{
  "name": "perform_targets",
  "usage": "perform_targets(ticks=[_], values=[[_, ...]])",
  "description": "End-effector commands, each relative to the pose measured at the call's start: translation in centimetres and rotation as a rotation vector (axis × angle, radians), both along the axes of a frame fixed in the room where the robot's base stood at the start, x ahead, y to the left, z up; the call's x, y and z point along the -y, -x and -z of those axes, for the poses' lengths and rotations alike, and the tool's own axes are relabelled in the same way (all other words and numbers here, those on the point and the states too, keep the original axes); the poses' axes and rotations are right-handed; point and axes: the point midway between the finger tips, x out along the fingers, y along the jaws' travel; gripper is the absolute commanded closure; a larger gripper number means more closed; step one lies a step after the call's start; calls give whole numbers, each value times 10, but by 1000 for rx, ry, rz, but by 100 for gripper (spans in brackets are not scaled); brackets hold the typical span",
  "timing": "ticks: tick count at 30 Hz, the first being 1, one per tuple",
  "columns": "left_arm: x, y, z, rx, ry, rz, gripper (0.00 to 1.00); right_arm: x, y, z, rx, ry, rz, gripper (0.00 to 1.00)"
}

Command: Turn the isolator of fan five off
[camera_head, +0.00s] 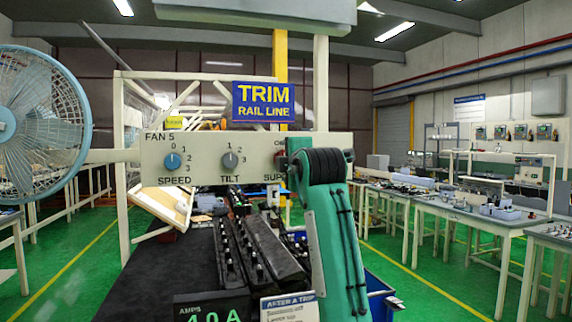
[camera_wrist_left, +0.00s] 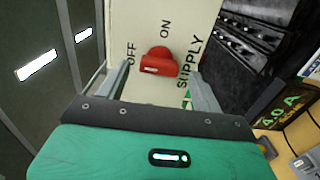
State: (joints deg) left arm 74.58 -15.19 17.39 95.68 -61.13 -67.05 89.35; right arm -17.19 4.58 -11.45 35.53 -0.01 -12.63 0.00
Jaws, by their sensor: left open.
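The FAN 5 panel (camera_head: 206,146) is a cream box with a blue SPEED knob (camera_head: 172,161) and a grey TILT knob (camera_head: 230,160). Its SUPPLY end is mostly hidden behind my green arm in the head view. In the left wrist view the red isolator knob (camera_wrist_left: 160,58) sits on the panel (camera_wrist_left: 146,18) beside the OFF, ON and SUPPLY lettering. Its bar lies crosswise in the picture, a small pale mark at its OFF-side end. My left gripper (camera_wrist_left: 160,73) is open, its fingers on either side of the knob, apparently clear of it. My right gripper is not seen.
A blue caged fan (camera_head: 35,125) stands left of the panel. Below are a dark bench (camera_head: 185,265) with black clip rails (camera_head: 275,250), an amps display (camera_head: 212,308) and a notice card (camera_head: 289,308). Worktables (camera_head: 480,215) stand at the right, with green floor between.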

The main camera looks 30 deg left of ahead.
Motion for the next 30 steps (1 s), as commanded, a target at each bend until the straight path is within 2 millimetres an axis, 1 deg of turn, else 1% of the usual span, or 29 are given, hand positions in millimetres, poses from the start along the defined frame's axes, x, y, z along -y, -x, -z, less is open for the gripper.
perform_targets(ticks=[1,2,5,9,12,15,21,30], values=[[9,6,3,4,1,4,33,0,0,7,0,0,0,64],[14,11,3,6,1,5,33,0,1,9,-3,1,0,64],[32,26,4,5,2,5,33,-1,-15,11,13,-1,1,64],[56,47,4,3,1,4,33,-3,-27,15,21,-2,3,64],[71,60,3,4,2,3,33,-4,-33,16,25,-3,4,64],[81,69,2,3,0,1,33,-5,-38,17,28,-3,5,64],[91,78,1,1,2,0,33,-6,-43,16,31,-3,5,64],[91,78,1,1,2,1,33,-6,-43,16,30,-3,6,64]])
